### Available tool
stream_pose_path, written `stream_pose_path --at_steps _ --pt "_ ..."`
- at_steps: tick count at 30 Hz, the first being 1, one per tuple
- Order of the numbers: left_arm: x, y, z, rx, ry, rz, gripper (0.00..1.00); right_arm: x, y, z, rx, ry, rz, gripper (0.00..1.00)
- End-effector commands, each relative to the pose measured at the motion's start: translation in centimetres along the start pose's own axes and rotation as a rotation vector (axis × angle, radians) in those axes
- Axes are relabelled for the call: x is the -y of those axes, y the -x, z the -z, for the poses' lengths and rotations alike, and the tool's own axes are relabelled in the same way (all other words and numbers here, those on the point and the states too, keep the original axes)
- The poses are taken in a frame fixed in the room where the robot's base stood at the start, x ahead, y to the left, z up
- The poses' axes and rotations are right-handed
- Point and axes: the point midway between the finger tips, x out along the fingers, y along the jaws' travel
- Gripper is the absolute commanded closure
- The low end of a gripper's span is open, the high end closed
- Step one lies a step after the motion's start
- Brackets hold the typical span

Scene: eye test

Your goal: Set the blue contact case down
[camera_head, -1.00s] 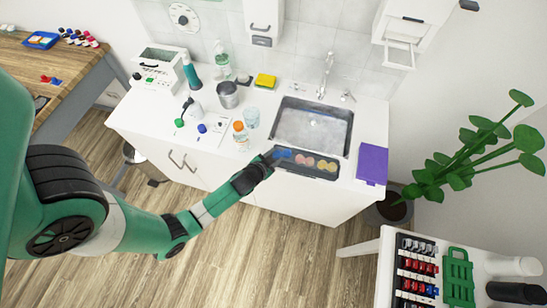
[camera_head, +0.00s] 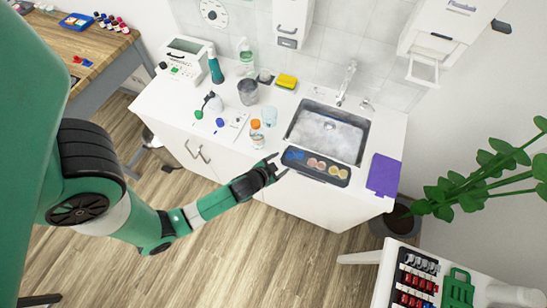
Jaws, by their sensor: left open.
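The blue contact case (camera_head: 293,155) lies at the left end of a dark tray (camera_head: 325,178) at the counter's front edge. Several round pink and yellow pieces (camera_head: 317,164) lie to its right in the same tray. My left gripper (camera_head: 281,164) is open and empty, just left of the tray, with its fingers apart from the blue case. My right gripper is out of view.
The sink (camera_head: 326,133) is behind the tray, and a purple cloth or folder (camera_head: 383,174) lies to its right. An orange-capped bottle (camera_head: 257,134) and a clear cup (camera_head: 270,116) stand to the left. The floor in front is clear.

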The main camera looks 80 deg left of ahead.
Motion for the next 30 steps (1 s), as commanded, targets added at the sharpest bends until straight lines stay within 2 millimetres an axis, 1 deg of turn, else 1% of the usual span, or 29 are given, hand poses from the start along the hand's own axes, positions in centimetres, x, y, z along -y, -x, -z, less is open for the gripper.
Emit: stream_pose_path --at_steps 1,3,6,9,13,21,23,25,26,29,30 --pt "0.0 1.6 0.2 -0.002 -0.001 -0.002 0.28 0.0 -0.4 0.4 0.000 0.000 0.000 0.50" --pt "0.0 3.1 0.3 -0.004 -0.002 -0.002 0.28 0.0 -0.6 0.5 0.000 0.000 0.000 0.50" --pt "0.0 4.8 0.3 -0.005 -0.001 -0.002 0.28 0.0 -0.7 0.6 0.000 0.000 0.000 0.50" --pt "0.1 5.8 0.3 -0.006 -0.001 0.000 0.28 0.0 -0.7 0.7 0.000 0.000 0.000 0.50" --pt "0.1 6.1 0.4 -0.008 0.002 0.001 0.28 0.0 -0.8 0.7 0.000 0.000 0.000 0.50" --pt "0.1 6.0 0.5 -0.009 0.002 0.002 0.28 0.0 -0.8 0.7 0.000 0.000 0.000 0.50" --pt "0.1 6.0 0.8 -0.014 0.004 0.001 0.28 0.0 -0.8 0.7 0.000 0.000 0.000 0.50" --pt "-0.1 5.8 2.4 -0.044 0.013 -0.004 0.28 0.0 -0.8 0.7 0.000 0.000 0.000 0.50" --pt "-0.2 5.6 3.8 -0.068 0.021 -0.009 0.28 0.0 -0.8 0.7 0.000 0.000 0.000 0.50" --pt "-0.9 5.5 11.3 -0.200 0.065 -0.039 0.28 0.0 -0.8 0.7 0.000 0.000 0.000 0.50" --pt "-1.2 5.9 15.4 -0.274 0.089 -0.059 0.28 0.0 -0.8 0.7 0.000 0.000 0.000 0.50"
